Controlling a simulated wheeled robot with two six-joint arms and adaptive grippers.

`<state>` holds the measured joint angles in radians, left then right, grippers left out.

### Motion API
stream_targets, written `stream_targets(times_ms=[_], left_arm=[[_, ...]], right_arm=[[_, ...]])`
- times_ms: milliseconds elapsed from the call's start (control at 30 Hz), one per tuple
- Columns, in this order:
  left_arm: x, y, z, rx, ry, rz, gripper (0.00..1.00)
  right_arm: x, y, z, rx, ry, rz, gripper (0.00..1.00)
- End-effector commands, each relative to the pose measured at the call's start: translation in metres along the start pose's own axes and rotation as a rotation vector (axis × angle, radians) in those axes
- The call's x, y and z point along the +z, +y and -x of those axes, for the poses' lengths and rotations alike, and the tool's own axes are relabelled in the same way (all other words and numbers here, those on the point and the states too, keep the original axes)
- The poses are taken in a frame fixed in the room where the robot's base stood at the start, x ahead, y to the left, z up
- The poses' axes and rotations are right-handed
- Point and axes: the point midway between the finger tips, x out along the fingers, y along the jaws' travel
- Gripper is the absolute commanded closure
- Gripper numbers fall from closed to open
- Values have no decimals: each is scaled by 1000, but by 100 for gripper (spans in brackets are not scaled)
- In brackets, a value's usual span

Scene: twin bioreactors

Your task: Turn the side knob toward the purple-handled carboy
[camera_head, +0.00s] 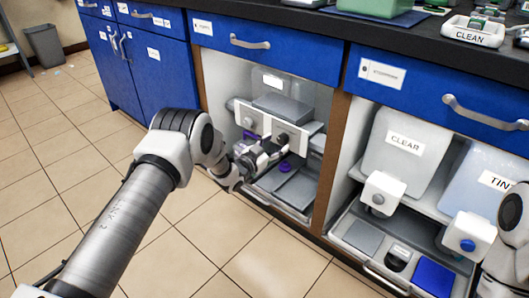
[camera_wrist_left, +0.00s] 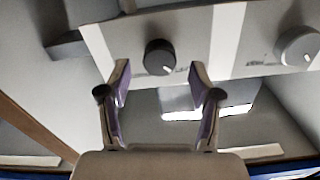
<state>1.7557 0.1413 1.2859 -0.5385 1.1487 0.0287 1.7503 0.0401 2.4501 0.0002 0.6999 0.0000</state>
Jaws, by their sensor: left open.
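The open left cabinet bay holds a white panel (camera_head: 265,122) with two knobs. A dark knob (camera_head: 281,138) is on its right part and a pale grey knob (camera_head: 247,121) on its left part. In the left wrist view the dark knob (camera_wrist_left: 159,57) lies just beyond and between the fingertips, and the pale knob (camera_wrist_left: 298,46) is at the right. My left gripper (camera_head: 272,150) is open in front of the dark knob; its fingers (camera_wrist_left: 160,75) look apart from it. A purple part (camera_head: 285,167) shows low in the bay, possibly the carboy handle; the carboy itself is mostly hidden.
A wooden divider (camera_head: 334,150) stands right of the bay. Beyond it are a CLEAR container (camera_head: 403,145) and a blue-knobbed unit (camera_head: 467,235). A blue drawer (camera_head: 265,45) and dark counter are above.

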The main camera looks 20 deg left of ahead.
Motion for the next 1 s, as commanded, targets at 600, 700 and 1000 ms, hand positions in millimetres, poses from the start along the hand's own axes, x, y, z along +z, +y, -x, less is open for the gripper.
stream_targets(times_ms=[600,700,1000], left_arm=[[0,1,95,1,1,0,36],[0,1,95,1,1,0,36],[-3,17,96,31,-24,6,36]], right_arm=[[0,0,0,0,0,0,60],[0,0,0,0,0,0,60],[0,0,15,0,0,0,60]])
